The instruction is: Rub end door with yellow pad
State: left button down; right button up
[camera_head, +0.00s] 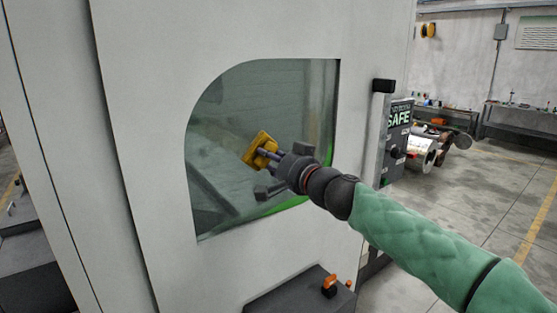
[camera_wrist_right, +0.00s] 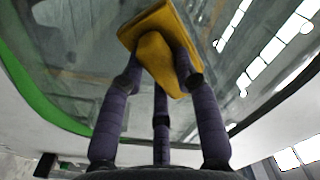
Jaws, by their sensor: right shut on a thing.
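The end door (camera_head: 150,130) is a large light-grey panel with a dark glass window (camera_head: 285,95), rounded at its upper left. My right gripper (camera_head: 266,153) is shut on the yellow pad (camera_head: 257,146), in front of the window's middle. In the right wrist view the yellow pad (camera_wrist_right: 150,30) sits between the fingers of my right gripper (camera_wrist_right: 160,60), with the glass right behind it. The pad looks close against the glass; whether it touches cannot be told for certain. My left gripper is not in view.
A dark ledge with an orange knob (camera_head: 329,284) sits below the window. Open floor (camera_head: 500,200) and workbenches lie to the right.

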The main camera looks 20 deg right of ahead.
jog(key=shift+s+a+f, duration=0.1)
jog(key=shift+a+f, duration=0.1)
jog(key=shift+a, duration=0.05)
jog(key=shift+s+d, duration=0.1)
jog(key=shift+s, duration=0.35)
jog(key=shift+b+v, duration=0.35)
jog(key=shift+v, duration=2)
jog(key=shift+d+r, duration=0.15)
jog(key=v, duration=0.3)
jog(key=shift+w, duration=0.1)
